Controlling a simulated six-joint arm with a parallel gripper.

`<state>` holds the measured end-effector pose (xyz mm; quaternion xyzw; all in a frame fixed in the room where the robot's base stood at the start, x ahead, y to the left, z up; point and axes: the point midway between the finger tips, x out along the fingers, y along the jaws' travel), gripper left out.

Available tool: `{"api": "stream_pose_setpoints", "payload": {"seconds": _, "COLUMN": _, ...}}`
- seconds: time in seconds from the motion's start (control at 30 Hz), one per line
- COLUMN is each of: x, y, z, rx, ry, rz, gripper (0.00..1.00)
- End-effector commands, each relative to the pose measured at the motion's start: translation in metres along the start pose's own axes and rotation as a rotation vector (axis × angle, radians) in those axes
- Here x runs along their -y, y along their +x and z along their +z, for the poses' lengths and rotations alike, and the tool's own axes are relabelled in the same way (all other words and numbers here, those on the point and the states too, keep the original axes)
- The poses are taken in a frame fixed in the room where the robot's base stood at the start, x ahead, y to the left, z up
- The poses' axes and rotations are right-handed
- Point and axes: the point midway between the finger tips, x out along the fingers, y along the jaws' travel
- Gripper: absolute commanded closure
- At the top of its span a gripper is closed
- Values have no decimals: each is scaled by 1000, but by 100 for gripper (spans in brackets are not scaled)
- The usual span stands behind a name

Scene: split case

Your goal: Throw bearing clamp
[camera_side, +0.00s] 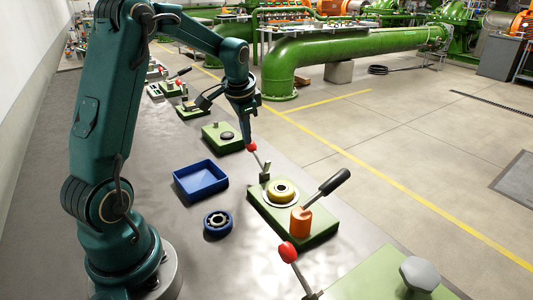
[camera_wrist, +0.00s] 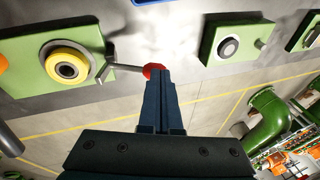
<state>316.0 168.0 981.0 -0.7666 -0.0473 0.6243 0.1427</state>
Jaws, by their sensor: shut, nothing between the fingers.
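The clamp lever has a red knob (camera_side: 252,147) and a thin metal rod rising at a tilt from a pivot on a green fixture (camera_side: 315,236). The fixture carries a yellow ring (camera_side: 281,189) on a pale disc. My gripper (camera_side: 248,141) is shut and points down at the knob. In the wrist view, the fingertips (camera_wrist: 160,74) overlap the red knob (camera_wrist: 153,69), hiding part of it; I cannot tell if they touch it. The rod runs left from the knob to the fixture with the yellow ring (camera_wrist: 67,63).
An orange post (camera_side: 299,222) with a black handle stands on the same fixture. A blue tray (camera_side: 201,181) and a blue ring-shaped part (camera_side: 217,224) lie to its left. Another red-knobbed lever (camera_side: 288,251) stands in front. A green block (camera_side: 222,137) sits behind.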

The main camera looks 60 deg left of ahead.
Motion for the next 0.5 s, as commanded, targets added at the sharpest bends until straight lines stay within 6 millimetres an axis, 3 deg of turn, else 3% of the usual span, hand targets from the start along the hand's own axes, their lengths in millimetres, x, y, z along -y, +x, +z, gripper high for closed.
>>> {"api": "stream_pose_setpoints", "payload": {"seconds": 0.27, "x": -3, "y": -12, "z": 1, "rx": -3, "ry": 1, "rz": -2, "gripper": 100}}
{"api": "stream_pose_setpoints", "payload": {"seconds": 0.5, "x": -6, "y": -57, "z": 5, "rx": -7, "ry": -2, "rz": -7, "gripper": 100}}
